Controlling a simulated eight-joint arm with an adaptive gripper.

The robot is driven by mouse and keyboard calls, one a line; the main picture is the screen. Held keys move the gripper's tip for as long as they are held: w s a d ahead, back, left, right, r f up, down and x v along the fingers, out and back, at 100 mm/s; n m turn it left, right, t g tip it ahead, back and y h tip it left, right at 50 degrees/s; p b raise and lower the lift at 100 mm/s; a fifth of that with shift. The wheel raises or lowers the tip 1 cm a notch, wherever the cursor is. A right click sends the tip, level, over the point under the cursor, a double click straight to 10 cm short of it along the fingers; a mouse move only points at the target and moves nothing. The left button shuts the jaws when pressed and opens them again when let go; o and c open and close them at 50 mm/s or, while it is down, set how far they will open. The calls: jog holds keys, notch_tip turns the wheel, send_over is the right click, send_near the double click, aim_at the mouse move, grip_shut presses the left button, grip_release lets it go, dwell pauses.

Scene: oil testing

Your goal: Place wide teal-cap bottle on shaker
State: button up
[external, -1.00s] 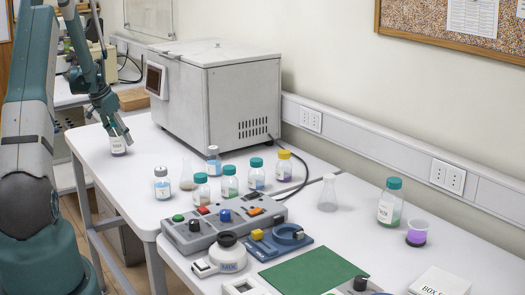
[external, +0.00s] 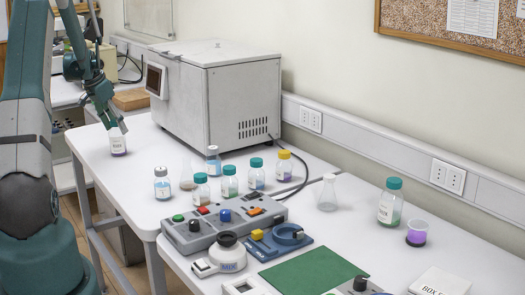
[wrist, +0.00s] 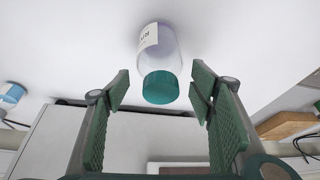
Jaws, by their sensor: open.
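A bottle with a teal cap and a pale label (wrist: 160,50) lies ahead of my gripper (wrist: 158,88) in the wrist view. Its cap is between the two fingers, with gaps on both sides. My gripper is open and holds nothing. In the external view my gripper (external: 113,124) is just above this bottle (external: 118,145), which stands at the left end of the bench; its cap is hidden there. A larger teal-cap bottle (external: 390,203) stands at the right. The green-topped device (external: 312,275) at the front may be the shaker; I cannot be sure.
Several small bottles and a flask (external: 187,172) stand mid-bench before the grey box machine (external: 215,95). A control box (external: 222,223), a white mixer (external: 227,252) and a blue device (external: 275,242) crowd the front. A purple cup (external: 416,234) stands at the right.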

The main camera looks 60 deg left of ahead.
jog(key=shift+v, duration=3.35)
jog(key=w+d+r, duration=0.5)
jog(key=d, duration=0.6)
jog(key=w+d+r, duration=0.4)
jog(key=d, duration=0.6)
jog(key=w+d+r, duration=0.5)
jog(key=d, duration=0.6)
jog(key=d+r+m, duration=0.1)
jog(key=d+r, duration=0.1)
jog(key=d, duration=0.9)
jog(key=d+r, duration=0.3)
jog(key=d, duration=0.8)
jog(key=s+d+f+t, duration=0.1)
jog(key=s+d, duration=0.4)
jog(key=d, duration=0.4)
jog(key=s+d+f+t, duration=0.1)
jog(key=s+d, duration=0.5)
jog(key=d, duration=0.3)
jog(key=s+d+f+m+h, duration=0.1)
jog(key=s+d, duration=0.5)
jog(key=d, duration=0.4)
jog(key=shift+f+t, duration=0.3)
jog(key=shift+t, duration=0.1)
